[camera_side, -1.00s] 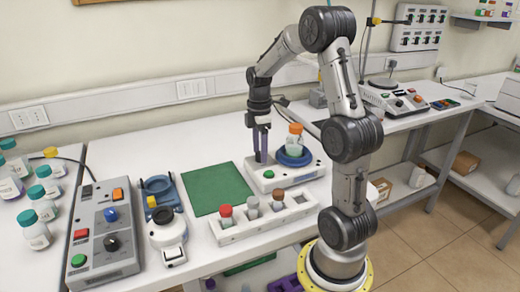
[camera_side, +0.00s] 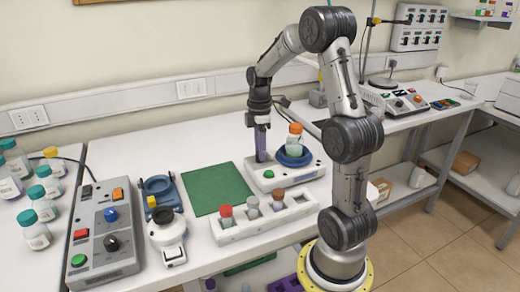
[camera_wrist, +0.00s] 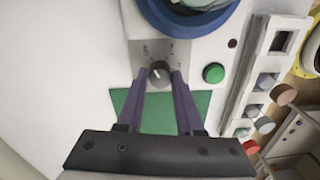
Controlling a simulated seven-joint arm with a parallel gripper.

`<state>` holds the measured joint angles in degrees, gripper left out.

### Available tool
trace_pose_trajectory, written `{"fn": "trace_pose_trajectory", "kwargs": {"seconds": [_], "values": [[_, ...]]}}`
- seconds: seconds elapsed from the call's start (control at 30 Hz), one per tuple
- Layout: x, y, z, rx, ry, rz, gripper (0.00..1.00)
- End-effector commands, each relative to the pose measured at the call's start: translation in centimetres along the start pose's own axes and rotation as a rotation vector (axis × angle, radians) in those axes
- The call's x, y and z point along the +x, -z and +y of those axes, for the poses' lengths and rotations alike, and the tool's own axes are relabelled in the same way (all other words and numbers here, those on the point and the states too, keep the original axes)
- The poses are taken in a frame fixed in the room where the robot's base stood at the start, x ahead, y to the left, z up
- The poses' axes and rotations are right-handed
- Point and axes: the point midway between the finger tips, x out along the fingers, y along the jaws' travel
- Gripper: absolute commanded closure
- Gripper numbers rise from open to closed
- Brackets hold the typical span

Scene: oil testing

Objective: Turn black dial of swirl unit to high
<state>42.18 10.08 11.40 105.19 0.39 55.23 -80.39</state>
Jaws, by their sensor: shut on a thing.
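The swirl unit (camera_side: 312,172) is a white box with a blue round platform (camera_side: 284,161), standing behind the rack in the side view. A bottle with an orange cap (camera_side: 295,129) stands on the platform. In the wrist view, the black dial (camera_wrist: 159,72) sits on a grey panel beside a green button (camera_wrist: 213,73); its white mark points roughly up. My gripper (camera_wrist: 162,76) points down at the unit, its purple fingers on either side of the dial and shut on it. In the side view, my gripper (camera_side: 261,158) hides the dial.
A green mat (camera_side: 218,188) lies left of the unit. A white rack (camera_side: 235,233) with capped vials stands in front. A grey control box (camera_side: 105,262) and a small white device (camera_side: 168,232) are farther left. Several bottles (camera_side: 38,235) stand at the far left.

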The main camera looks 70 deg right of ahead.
Motion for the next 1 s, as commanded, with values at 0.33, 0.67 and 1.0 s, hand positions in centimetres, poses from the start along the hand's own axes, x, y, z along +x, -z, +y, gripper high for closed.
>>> {"fn": "trace_pose_trajectory", "kwargs": {"seconds": [0.33,0.67,1.0], "values": [[-0.11,-0.03,-0.02,0.252,-0.001,0.010,1.00],[-0.15,-0.08,-0.04,0.566,-0.002,0.020,1.00],[-0.16,-0.10,-0.07,0.889,-0.001,0.031,1.00]]}}
